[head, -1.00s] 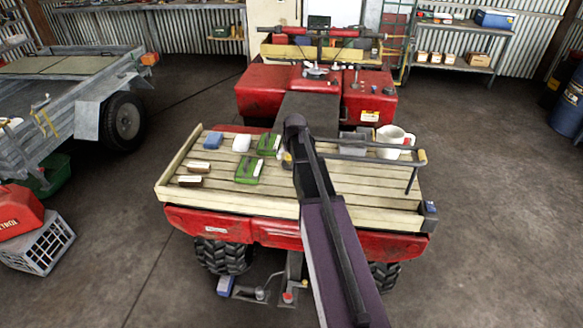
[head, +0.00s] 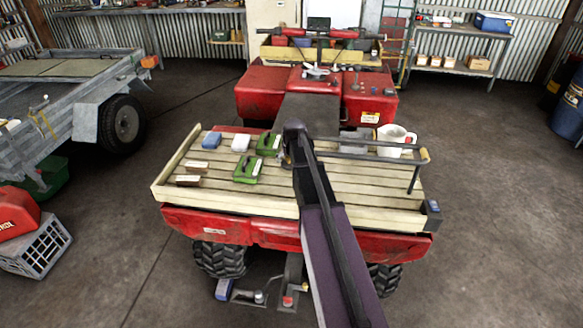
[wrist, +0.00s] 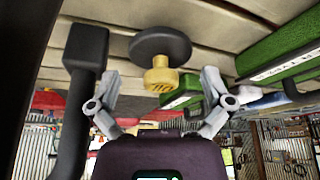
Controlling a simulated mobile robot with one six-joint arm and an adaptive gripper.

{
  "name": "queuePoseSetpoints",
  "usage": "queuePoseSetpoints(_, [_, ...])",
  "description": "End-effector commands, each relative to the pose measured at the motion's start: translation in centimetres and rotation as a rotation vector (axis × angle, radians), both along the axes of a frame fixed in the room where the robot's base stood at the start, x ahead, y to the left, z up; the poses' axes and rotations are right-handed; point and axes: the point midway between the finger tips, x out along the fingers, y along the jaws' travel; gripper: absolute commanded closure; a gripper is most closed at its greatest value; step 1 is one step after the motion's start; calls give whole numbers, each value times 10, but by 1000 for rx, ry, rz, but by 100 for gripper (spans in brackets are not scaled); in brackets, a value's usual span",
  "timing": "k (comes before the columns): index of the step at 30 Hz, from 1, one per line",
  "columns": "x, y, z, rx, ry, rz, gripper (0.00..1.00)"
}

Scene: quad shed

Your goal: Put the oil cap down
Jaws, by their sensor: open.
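The oil cap (wrist: 160,60) shows in the wrist view as a black disc with a yellow knob. The disc appears to rest on the wooden slatted deck (wrist: 210,25), with the knob facing my gripper. My gripper (wrist: 160,88) is open, with one finger to each side of the knob and a visible gap on both sides. In the head view the cap is hidden behind my arm, and only a bit of my gripper (head: 284,160) shows beside it, low over the deck (head: 340,190).
Two green boxes (head: 247,170) (head: 268,144) lie close left of my gripper. A dark rail (head: 370,150) and white mug (head: 394,138) are on the right.

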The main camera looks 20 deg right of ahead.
Motion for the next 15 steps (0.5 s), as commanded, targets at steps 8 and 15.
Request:
queuePoseSetpoints(8, [7,-1,-18,-2,0,-1,0])
queuePoseSetpoints(15, [7,-1,-18,-2,0,-1,0])
